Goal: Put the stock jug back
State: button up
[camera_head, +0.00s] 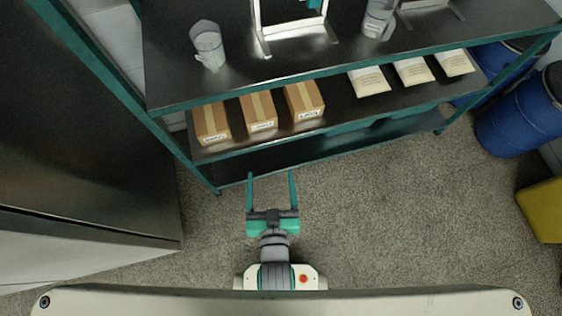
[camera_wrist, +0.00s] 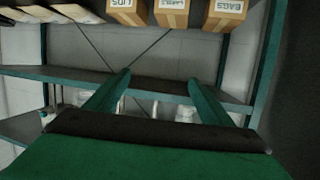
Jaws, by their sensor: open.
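Two clear jugs stand on the top of the steel bench with green legs in the head view. One jug (camera_head: 208,45) is at the left near the front edge; the other jug (camera_head: 378,18) is further right beside a metal frame. I cannot tell which is the stock jug. My gripper (camera_head: 271,180) is open and empty, in front of the bench and apart from both jugs. Its green fingers also show spread in the wrist view (camera_wrist: 157,88). Small pale shapes (camera_wrist: 186,113) behind the fingers are too unclear to name.
Several cardboard boxes (camera_head: 258,111) and paper packets (camera_head: 412,70) line the lower shelf (camera_head: 335,108). A tall dark cabinet (camera_head: 85,130) stands left. Blue drums (camera_head: 515,125) and a yellow object (camera_head: 543,208) are right. The floor (camera_head: 390,210) in front is clear.

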jog(key=s+d+r+h, duration=0.1)
jog(key=s+d, duration=0.2)
jog(key=s, duration=0.9)
jog(key=shift+r+t, duration=0.25)
jog(key=shift+t, duration=0.05)
jog(key=shift+s, duration=0.1)
dwell(0.4)
